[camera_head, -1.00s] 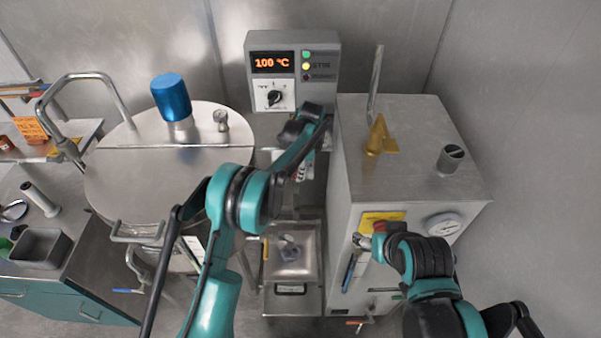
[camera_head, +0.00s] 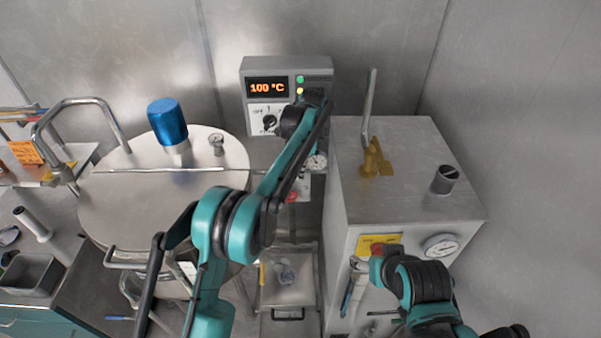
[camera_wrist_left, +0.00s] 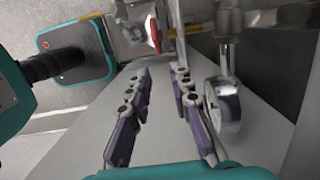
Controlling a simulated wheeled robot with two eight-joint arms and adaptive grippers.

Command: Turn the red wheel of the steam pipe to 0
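A small red part, apparently the wheel (camera_head: 291,197), shows behind my left forearm in the head view, below a round gauge (camera_head: 316,162). Most of it is hidden. In the left wrist view a red wheel (camera_wrist_left: 154,34) shows edge-on beyond the fingertips, with the gauge (camera_wrist_left: 223,106) on the right. My left gripper (camera_wrist_left: 162,72) is open and empty, with a gap between its fingers and the wheel. In the head view its fingers are hidden by the arm. My right gripper (camera_head: 362,275) is at the front of the grey machine; its fingers are unclear.
A control box (camera_head: 287,75) reading 100 °C is on the back wall. A large steel kettle (camera_head: 130,210) stands left.

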